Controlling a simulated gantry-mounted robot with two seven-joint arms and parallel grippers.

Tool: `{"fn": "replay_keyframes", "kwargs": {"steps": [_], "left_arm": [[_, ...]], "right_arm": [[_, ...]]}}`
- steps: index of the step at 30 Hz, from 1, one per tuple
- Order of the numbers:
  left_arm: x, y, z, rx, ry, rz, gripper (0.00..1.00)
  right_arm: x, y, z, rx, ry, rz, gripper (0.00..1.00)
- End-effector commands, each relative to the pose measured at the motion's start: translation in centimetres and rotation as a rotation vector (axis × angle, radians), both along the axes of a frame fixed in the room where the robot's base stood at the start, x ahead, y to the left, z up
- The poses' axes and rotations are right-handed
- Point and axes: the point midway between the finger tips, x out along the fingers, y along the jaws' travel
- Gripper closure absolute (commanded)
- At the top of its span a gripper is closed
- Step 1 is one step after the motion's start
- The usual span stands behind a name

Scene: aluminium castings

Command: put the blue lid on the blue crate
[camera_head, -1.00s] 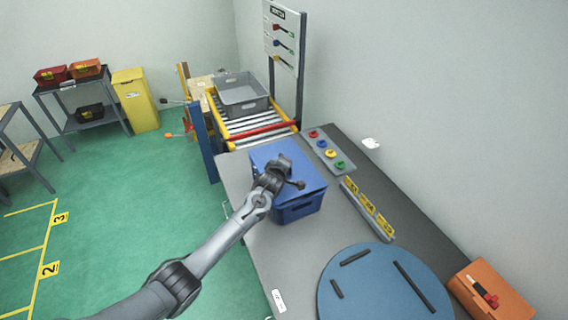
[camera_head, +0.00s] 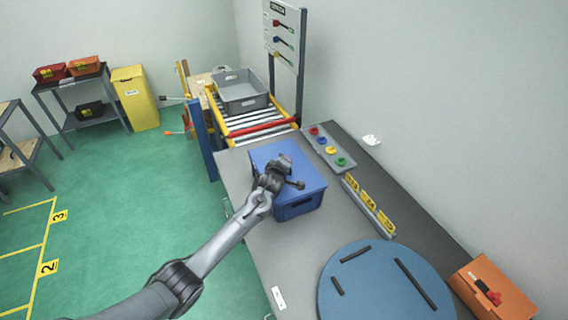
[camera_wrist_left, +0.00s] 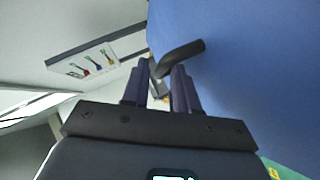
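The blue crate (camera_head: 300,210) stands on the grey bench. The blue lid (camera_head: 313,179) lies over its top and looks level. I cannot tell whether its rim is fully seated. My left gripper (camera_head: 290,174) is over the lid at its black handle. In the left wrist view, my left gripper (camera_wrist_left: 161,68) has its two fingers apart with a gap between them. The black bent handle (camera_wrist_left: 183,55) stands out from the blue lid (camera_wrist_left: 240,70) right at the fingertips, one end between them. My right gripper is not in view.
A blue round turntable (camera_head: 380,290) with black bars fills the bench's near end. An orange box (camera_head: 495,290) is at right. A labelled rail (camera_head: 368,205) and coloured button panel (camera_head: 328,148) line the wall side. A grey tote (camera_head: 240,92) sits on the roller conveyor (camera_head: 255,122) behind.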

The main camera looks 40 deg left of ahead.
Motion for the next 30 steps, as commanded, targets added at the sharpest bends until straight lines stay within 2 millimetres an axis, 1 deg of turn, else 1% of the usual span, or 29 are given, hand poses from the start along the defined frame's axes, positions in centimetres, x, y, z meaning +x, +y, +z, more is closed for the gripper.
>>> {"fn": "replay_keyframes", "kwargs": {"steps": [1,2,3,12,17,23,30], "left_arm": [[0.0,0.0,0.0,0.0,0.0,0.0,0.64],[0.0,0.0,0.0,0.0,0.0,0.0,0.59],[0.0,0.0,0.0,0.0,0.0,0.0,0.58],[-0.1,-0.1,0.0,0.0,0.002,-0.001,0.58],[-0.8,-0.4,0.2,0.0,0.002,-0.002,0.58],[-2.7,-1.3,1.1,-0.001,0.001,-0.001,0.58],[-5.8,-2.7,2.6,-0.002,-0.001,-0.002,0.58]], "right_arm": [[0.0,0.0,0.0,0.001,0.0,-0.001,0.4],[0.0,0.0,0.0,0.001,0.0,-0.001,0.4],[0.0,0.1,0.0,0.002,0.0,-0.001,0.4],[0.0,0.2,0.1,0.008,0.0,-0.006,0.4],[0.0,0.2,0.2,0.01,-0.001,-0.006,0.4],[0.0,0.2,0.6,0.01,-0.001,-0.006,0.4],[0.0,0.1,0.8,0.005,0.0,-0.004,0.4]]}}
